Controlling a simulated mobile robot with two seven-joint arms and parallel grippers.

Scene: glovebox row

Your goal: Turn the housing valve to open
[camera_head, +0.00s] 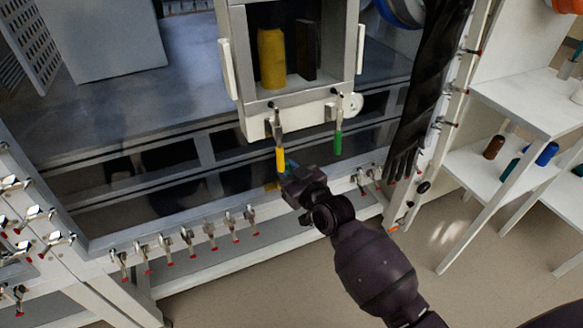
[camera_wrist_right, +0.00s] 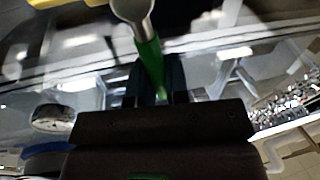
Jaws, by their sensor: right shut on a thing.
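My right gripper (camera_head: 287,172) is below the front of a white housing (camera_head: 290,92). In the right wrist view its two dark fingers (camera_wrist_right: 160,75) are closed around a green valve handle (camera_wrist_right: 148,55) with a metal stem. In the head view a yellow handle (camera_head: 280,158) hangs just above my right gripper, and a green handle (camera_head: 338,144) hangs to its right, apparently apart from it. I cannot tell whether that green handle is the one in the wrist view. The fingertips are partly hidden in the head view. My left gripper is out of view.
A round gauge (camera_head: 353,104) sits right of the housing. A black glove (camera_head: 408,120) hangs farther right. Several red-tipped levers (camera_head: 188,240) line the bench front at lower left. White shelves (camera_head: 525,110) stand at right. The floor (camera_head: 450,230) beside my right arm is clear.

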